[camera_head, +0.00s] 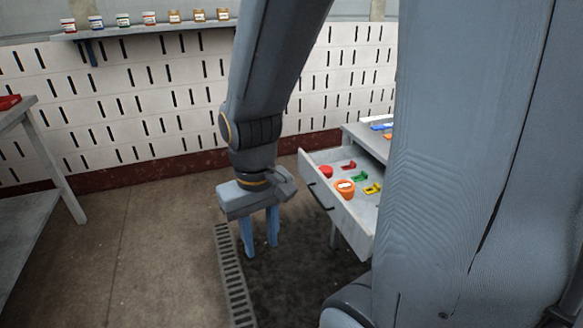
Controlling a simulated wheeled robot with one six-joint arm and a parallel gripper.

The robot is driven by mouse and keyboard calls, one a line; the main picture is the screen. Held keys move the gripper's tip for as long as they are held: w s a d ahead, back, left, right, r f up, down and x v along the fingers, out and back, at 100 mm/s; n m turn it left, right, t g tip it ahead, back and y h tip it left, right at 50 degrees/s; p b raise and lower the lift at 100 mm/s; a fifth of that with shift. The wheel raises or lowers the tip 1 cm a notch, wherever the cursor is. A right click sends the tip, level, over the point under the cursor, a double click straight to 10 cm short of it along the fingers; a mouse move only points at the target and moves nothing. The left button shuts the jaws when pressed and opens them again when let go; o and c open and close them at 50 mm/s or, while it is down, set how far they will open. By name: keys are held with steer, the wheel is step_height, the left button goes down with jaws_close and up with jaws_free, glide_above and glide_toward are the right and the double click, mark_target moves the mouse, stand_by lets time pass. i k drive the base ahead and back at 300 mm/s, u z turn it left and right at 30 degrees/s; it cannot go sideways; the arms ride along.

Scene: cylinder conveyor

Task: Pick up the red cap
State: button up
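A small round red cap (326,172) lies in the open drawer (360,226), near its far left corner. My gripper (259,250) hangs over the floor to the left of the drawer, pointing down. Its two blue fingers are apart with nothing between them. The gripper is clear of the drawer and the cap.
The drawer also holds an orange jar (345,189), a red piece (348,165), a green piece (360,177) and a yellow piece (372,188). A shelf (150,29) with several jars is on the back wall. A table (40,195) stands at left. The floor between is clear.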

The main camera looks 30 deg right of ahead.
mark_target(327, 170)
steer(key=u, duration=0.05)
steer(key=i, duration=0.6)
steer(key=z, duration=0.6)
steer(key=i, duration=0.6)
steer(key=z, duration=0.5)
